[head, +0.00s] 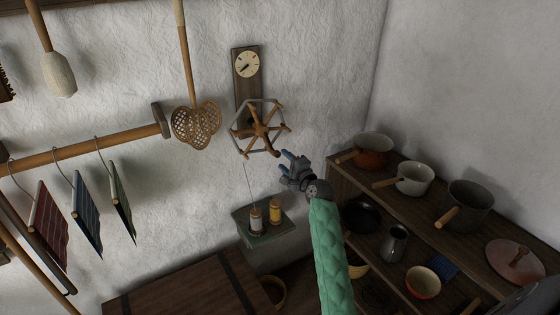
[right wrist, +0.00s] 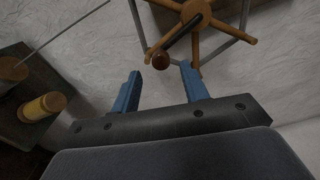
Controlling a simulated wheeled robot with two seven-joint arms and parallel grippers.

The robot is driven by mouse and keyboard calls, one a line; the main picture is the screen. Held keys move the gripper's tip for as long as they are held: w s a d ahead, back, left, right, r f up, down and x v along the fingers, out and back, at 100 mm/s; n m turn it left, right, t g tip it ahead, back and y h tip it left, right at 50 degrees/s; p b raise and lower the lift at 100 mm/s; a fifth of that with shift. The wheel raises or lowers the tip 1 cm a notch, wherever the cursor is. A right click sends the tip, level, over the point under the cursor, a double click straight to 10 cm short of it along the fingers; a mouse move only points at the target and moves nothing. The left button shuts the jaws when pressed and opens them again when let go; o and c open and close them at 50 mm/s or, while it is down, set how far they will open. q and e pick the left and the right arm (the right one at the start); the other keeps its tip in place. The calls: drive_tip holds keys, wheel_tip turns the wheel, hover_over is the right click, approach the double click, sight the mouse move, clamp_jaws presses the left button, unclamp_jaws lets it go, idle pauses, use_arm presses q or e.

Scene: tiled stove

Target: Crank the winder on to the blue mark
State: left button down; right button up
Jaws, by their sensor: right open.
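The winder (head: 261,131) is on the wall, a wooden spoked reel with a grey six-sided frame. Above it on the same dark board is a round pale dial (head: 247,64) with a dark pointer toward the lower left; its marks are too small to tell a blue one. My right gripper (head: 287,160) is open and empty, just below right of the winder. In the right wrist view, the winder's spokes (right wrist: 213,22) fill the top, and a red-brown crank knob (right wrist: 161,60) appears just beyond the open fingers (right wrist: 160,85), apparently not gripped. My left gripper is out of view.
A small shelf (head: 268,238) below holds a white spool (head: 256,220) and a yellow spool (head: 275,212); a thread runs up from the white one. A wooden shelf of pots (head: 414,179) stands to the right. A woven beater (head: 196,126) hangs left of the winder.

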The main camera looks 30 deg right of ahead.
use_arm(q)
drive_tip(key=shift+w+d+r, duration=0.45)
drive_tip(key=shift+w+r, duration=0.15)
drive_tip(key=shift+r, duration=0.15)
use_arm(e)
drive_tip(key=shift+s+d, duration=0.1)
drive_tip(key=shift+s, duration=1.15)
drive_tip(key=shift+c, duration=0.2)
